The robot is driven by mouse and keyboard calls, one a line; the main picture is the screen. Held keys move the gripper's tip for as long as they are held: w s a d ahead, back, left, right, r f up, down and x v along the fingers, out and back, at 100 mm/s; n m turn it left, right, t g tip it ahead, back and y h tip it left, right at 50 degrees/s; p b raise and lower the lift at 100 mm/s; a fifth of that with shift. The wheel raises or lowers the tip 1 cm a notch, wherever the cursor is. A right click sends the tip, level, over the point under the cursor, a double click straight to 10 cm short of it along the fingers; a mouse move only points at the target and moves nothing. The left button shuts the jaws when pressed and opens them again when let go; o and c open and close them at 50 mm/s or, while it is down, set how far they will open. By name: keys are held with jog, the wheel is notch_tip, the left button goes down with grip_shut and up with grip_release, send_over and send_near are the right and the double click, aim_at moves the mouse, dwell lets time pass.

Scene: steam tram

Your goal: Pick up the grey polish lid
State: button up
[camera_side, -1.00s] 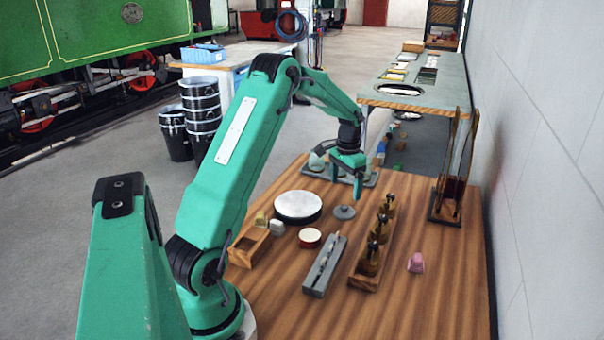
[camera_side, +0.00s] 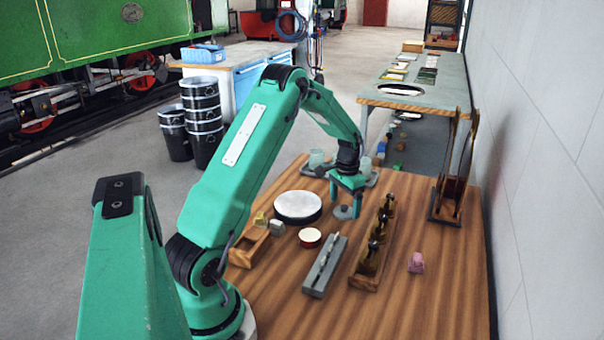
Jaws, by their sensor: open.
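The grey polish lid (camera_side: 343,212) is a small flat grey disc with a raised middle, lying on the wooden bench top. My gripper (camera_side: 346,206) is directly above it, pointing down, with its two green fingers spread. The fingers come down close around the lid's raised middle and hide part of it. I cannot tell whether they touch it. The gripper is open and holds nothing.
A large round tin with a white top (camera_side: 298,206) lies close left of the lid. A small red-rimmed tin (camera_side: 310,237) is nearer the front. A wooden rack (camera_side: 366,281) with dark-topped brass pieces and a grey slotted block (camera_side: 325,266) stand in front. A pink piece (camera_side: 416,263) is right.

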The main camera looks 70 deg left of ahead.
jog(key=shift+f, duration=0.75)
jog(key=c, duration=1.1)
